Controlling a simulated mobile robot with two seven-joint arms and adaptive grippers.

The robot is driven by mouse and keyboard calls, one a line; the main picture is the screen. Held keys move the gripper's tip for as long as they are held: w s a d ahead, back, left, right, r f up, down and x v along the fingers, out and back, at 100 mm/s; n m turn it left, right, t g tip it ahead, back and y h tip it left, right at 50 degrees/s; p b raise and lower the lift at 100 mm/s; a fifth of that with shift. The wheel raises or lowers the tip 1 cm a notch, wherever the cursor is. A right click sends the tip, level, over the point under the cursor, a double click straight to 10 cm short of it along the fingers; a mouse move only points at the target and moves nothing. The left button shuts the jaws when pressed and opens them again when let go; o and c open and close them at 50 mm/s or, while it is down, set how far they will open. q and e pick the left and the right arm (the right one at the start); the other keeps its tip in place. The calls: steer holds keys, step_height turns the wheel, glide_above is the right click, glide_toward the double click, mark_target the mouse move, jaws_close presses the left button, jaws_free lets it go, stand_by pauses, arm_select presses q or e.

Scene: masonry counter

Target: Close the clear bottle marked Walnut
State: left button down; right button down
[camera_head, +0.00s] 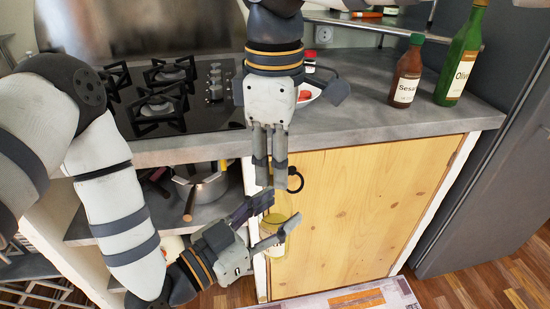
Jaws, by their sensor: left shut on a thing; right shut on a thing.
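A clear bottle with yellowish contents (279,247) is in front of the wooden cabinet door, below the counter edge. My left gripper (274,214) comes in from the lower left and is shut on the bottle, its fingers covering much of it. No marking on the bottle is readable. My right gripper (270,184) points down from above, just over the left gripper. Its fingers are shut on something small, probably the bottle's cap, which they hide. Whether the cap touches the bottle's neck cannot be made out.
A sauce bottle marked Sesa (405,78) and a green bottle marked Oli (461,60) stand on the counter (350,108) at right. A gas stove (155,95) is at left.

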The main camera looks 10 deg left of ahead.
steer(key=c, duration=1.2)
jaws_free()
step_height(320, 180, up, 12)
